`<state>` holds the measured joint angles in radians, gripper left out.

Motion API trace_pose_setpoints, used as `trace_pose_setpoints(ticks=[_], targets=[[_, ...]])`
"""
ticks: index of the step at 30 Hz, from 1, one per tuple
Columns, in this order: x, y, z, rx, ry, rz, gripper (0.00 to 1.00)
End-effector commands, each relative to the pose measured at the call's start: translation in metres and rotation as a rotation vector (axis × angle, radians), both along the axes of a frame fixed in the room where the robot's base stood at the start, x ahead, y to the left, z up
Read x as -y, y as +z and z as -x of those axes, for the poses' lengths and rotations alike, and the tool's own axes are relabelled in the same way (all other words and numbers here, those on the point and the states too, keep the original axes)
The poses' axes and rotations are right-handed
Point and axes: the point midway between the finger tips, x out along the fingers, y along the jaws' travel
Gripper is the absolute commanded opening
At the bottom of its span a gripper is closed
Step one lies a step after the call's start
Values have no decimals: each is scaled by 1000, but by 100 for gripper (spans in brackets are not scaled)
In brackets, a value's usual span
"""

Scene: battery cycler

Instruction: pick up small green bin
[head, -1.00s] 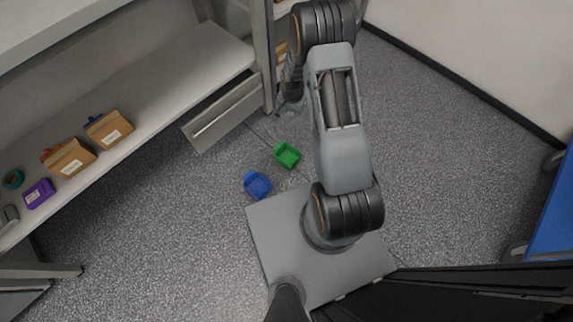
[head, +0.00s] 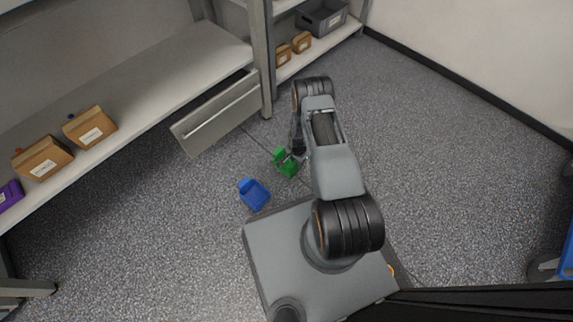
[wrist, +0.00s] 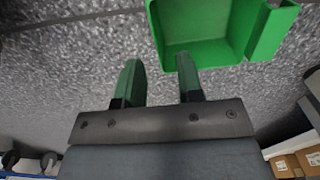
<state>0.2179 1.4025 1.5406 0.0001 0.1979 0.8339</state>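The small green bin (head: 283,166) is on the grey floor in front of the shelving, partly covered by my gripper (head: 296,156) in the head view. In the wrist view the open-topped green bin (wrist: 200,28) fills the upper middle, cut off by the top edge. My gripper (wrist: 158,72) is open, with its two green-lined fingers apart. The right fingertip overlaps the bin's lower edge in the picture, and the left fingertip is beside its left corner. I cannot tell whether they touch it. Nothing is visibly held.
A blue bin (head: 254,195) lies on the floor close to the green one, near my base. An open drawer (head: 217,115) juts out from the shelving (head: 130,88). Cardboard boxes (head: 90,127) stand on the shelf.

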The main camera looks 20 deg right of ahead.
Motion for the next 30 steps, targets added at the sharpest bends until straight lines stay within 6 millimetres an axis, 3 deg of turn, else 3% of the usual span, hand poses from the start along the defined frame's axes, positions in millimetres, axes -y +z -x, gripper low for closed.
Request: trace_pose_setpoints(ticks=[8, 18, 26, 30], targets=[[0, -13, 1, -1, 1, 0, 34], [1, -56, 3, 0, 1, 0, 34], [1, -58, 3, 0, 1, 0, 34], [1, -58, 3, 0, 1, 0, 24]])
